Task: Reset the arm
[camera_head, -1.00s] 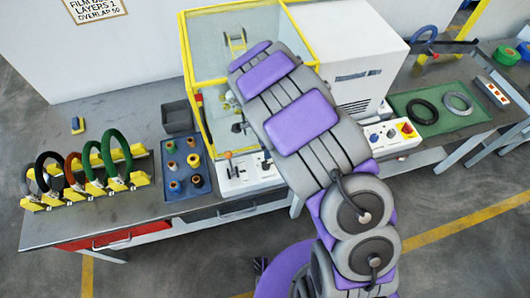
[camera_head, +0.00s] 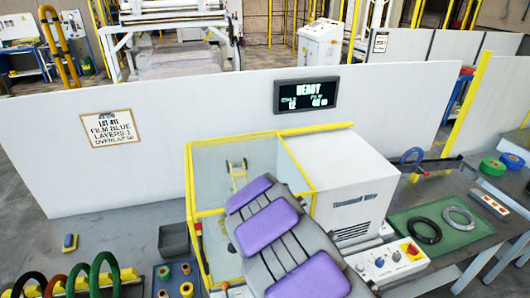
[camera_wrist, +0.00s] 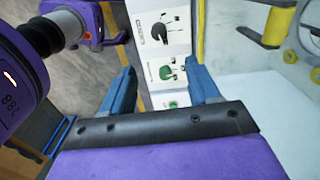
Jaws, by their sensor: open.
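My gripper (camera_wrist: 160,95) shows in the wrist view as two blue fingers, spread apart with nothing between them. In the head view my purple and grey arm reaches to the yellow-framed clear enclosure (camera_head: 190,190) of the wrapping machine.
Black, red and green coils (camera_head: 103,275) stand on a rack at the lower left. A blue tray (camera_head: 172,292) holds several spools. A green mat (camera_head: 468,238) at the right carries a black and a grey ring.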

